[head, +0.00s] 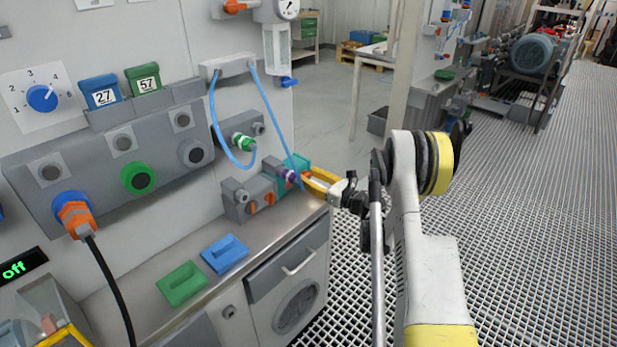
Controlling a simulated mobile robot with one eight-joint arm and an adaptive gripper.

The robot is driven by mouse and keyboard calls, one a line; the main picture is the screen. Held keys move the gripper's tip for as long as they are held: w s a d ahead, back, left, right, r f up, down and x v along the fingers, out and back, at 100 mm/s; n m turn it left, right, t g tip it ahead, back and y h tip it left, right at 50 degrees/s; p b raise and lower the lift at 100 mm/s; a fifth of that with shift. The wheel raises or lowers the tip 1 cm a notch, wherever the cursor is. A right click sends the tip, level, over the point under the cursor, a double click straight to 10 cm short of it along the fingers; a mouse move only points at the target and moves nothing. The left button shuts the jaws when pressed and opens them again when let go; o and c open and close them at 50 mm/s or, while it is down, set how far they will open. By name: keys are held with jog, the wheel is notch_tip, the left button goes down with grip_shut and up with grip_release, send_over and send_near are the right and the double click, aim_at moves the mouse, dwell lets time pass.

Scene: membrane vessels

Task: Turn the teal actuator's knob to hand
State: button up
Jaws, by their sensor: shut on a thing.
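The teal actuator (298,162) stands at the far end of the grey bench against the wall, partly hidden by my gripper and a blue hose. My gripper (308,181) reaches in from the right, with its yellow-orange fingers at the front of the actuator. It is shut on the actuator's knob, which the fingers hide almost completely. The knob's setting and any marks around it cannot be read from here.
A blue hose (275,103) hangs close to my fingers. Blue (225,254) and green (181,284) blocks lie on the bench (150,312). The grating floor (530,200) is open at right.

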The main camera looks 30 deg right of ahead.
jog(key=n, duration=0.3)
jog(key=shift+n, duration=0.3)
jog(key=shift+a+n, duration=0.1)
jog(key=shift+n, duration=1.7)
jog(key=o, duration=1.2)
jog(key=shift+c, duration=0.2)
jog(key=v, duration=0.7)
jog(key=shift+s, duration=0.25)
